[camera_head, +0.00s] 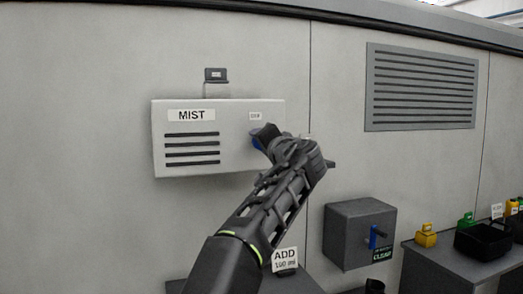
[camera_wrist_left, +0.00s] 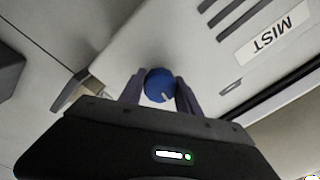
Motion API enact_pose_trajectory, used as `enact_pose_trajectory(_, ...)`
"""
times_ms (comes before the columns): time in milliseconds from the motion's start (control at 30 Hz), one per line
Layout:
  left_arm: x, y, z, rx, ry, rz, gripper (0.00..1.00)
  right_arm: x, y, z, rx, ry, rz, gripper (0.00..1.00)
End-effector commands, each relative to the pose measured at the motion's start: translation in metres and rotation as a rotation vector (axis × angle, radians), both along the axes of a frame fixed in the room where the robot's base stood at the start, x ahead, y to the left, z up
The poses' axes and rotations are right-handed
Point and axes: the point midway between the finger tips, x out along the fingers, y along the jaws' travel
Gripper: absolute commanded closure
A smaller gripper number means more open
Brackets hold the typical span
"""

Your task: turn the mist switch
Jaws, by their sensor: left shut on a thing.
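A pale grey box (camera_head: 236,130) labelled MIST is mounted on the wall in the head view, with dark slots on its left half. Its round blue switch knob (camera_head: 256,140) is on the right side below a small label, mostly hidden by my left gripper (camera_head: 264,136). In the left wrist view the blue knob (camera_wrist_left: 157,82) sits between the two fingers of my left gripper (camera_wrist_left: 158,92), which is shut on it. A small white mark on the knob points to the lower right there. My right gripper is not in view.
A vent grille (camera_head: 420,88) is on the wall to the right. A dark grey box (camera_head: 358,232) with a blue handle and a CLEAR label is below it. A table (camera_head: 450,268) at the right bears a black bin (camera_head: 484,241) and yellow and green containers.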

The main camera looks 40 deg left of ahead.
Motion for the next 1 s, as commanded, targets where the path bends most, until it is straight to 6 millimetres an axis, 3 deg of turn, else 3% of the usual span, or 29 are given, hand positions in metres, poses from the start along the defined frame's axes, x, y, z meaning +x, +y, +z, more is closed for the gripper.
enact_pose_trajectory(333, 0.0004, -0.0002, -0.0014, -0.1, -0.141, 0.001, 1.0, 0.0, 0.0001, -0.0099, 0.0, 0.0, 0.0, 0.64)
enact_pose_trajectory(867, 0.0, 0.0003, -0.0006, -0.116, -0.165, 0.001, 1.0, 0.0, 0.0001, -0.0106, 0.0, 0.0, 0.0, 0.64)
enact_pose_trajectory(900, 0.0, 0.0003, -0.0006, -0.116, -0.165, 0.001, 0.57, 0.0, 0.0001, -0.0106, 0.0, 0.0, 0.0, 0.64)
enact_pose_trajectory(1000, 0.0, 0.0002, -0.0005, -0.116, -0.165, 0.001, 0.49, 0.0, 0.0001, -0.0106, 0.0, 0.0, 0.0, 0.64)
